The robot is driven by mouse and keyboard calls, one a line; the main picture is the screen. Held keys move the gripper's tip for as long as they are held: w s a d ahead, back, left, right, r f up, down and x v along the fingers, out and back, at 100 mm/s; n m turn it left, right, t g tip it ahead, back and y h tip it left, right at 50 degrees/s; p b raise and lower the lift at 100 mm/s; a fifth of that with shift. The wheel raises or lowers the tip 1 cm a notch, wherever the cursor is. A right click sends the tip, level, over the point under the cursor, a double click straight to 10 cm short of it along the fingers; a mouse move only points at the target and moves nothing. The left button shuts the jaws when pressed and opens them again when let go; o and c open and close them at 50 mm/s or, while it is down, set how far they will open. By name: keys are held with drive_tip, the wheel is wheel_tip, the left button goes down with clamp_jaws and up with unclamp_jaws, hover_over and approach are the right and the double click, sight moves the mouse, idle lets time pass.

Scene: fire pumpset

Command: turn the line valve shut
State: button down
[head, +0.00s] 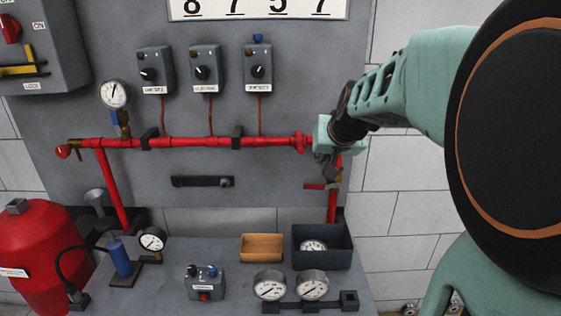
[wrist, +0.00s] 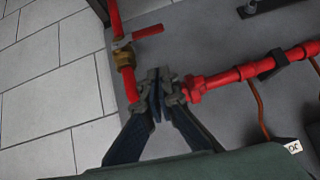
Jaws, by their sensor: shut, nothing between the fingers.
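The line valve (head: 335,179) has a brass body and a red lever (head: 316,186), on the vertical red pipe at the right. In the head view the lever points left, crosswise to that pipe. In the wrist view the brass body (wrist: 124,57) and the red lever (wrist: 139,36) lie beyond my fingertips, and the lever again crosses the pipe. My gripper (head: 326,158) is shut and empty at the pipe corner, just above the valve. In the wrist view its fingers (wrist: 159,82) are together, apart from the lever. They hide part of the pipe corner.
The horizontal red pipe (head: 205,142) runs left from the corner, with a gauge (head: 113,94) above it. Below stand a dark bin (head: 340,256), a wooden tray (head: 262,258) and gauges on the bench. Switch boxes (head: 206,69) hang above. Bare wall (head: 405,180) lies right of the valve.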

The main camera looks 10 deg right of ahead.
drive_tip(key=b, duration=0.3)
drive_tip(key=shift+f, duration=0.4)
drive_tip(key=b, duration=0.3)
hover_over(312, 185)
drive_tip(key=s, duration=0.2)
wheel_tip(312, 185, down, 6)
drive_tip(key=r, duration=0.1)
drive_tip(key=shift+w+d+f+b, duration=0.15)
drive_tip(key=shift+f+b, duration=0.1)
drive_tip(key=shift+f, duration=0.95)
drive_tip(key=shift+w+f+b, duration=0.1)
drive_tip(key=shift+f+b, duration=0.15)
drive_tip(key=shift+f, duration=0.95)
drive_tip(key=shift+f+b, duration=0.7)
drive_tip(key=shift+f, duration=0.1)
drive_tip(key=shift+a, duration=0.2)
